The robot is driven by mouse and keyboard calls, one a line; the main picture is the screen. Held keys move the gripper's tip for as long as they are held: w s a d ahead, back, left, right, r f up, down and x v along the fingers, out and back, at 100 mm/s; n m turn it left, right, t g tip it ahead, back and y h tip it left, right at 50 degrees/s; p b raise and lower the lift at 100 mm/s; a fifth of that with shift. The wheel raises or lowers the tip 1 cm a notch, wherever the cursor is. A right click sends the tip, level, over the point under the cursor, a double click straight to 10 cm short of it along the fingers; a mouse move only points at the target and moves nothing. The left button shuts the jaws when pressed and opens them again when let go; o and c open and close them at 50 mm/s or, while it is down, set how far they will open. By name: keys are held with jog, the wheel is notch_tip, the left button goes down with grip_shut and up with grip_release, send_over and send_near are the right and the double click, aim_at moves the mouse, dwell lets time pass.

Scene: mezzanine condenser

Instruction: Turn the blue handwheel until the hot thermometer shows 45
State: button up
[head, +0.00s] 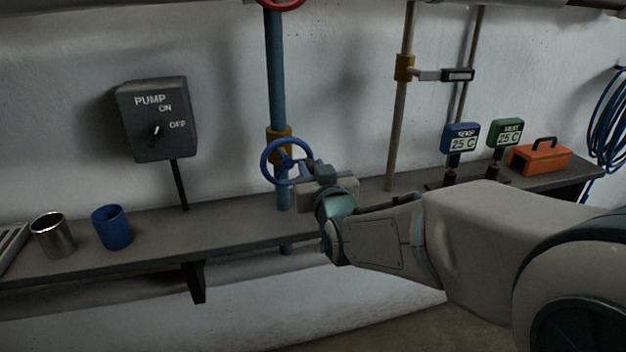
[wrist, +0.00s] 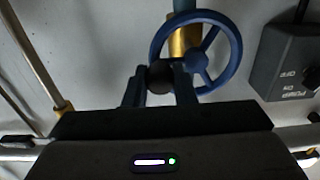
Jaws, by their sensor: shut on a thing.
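The blue handwheel (head: 287,160) is mounted on a blue vertical pipe at the wall, above the shelf. In the wrist view the handwheel (wrist: 200,62) shows its rim, spokes and hub. My gripper (head: 318,172) is at the wheel's right side in the head view. In the wrist view my gripper (wrist: 160,84) has its fingers on either side of a dark round knob (wrist: 160,76) at the wheel's rim, shut on it. A blue thermometer (head: 461,140) and a green thermometer (head: 506,136) both read 25 C. Their small labels are hard to read.
A grey pump switch box (head: 158,118) marked ON and OFF is on the wall at left. A metal cup (head: 53,236), a blue cup (head: 111,227) and an orange toolbox (head: 540,158) stand on the shelf (head: 225,226). A brown pipe (head: 398,120) rises right of the wheel.

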aim_at(297, 146)
jog(key=n+b, duration=0.2)
jog(key=r+n+b, duration=0.1)
jog(key=n+b, duration=0.1)
jog(key=shift+a+r, duration=0.1)
jog(key=n+b, duration=0.2)
jog(key=r+n, duration=0.1)
jog(key=shift+s+a+b, duration=0.1)
jog(key=shift+a+b, duration=0.15)
jog(key=shift+b, duration=0.15)
jog(key=n+b, duration=0.1)
jog(key=a+r+n+b, duration=0.1)
jog(key=n+b, duration=0.2)
jog(key=n, duration=0.1)
jog(key=shift+s+a+r, duration=0.25)
jog(key=shift+r+n+b, duration=0.1)
jog(key=shift+n+b, duration=0.2)
jog(key=shift+n, duration=0.1)
jog(key=o, duration=1)
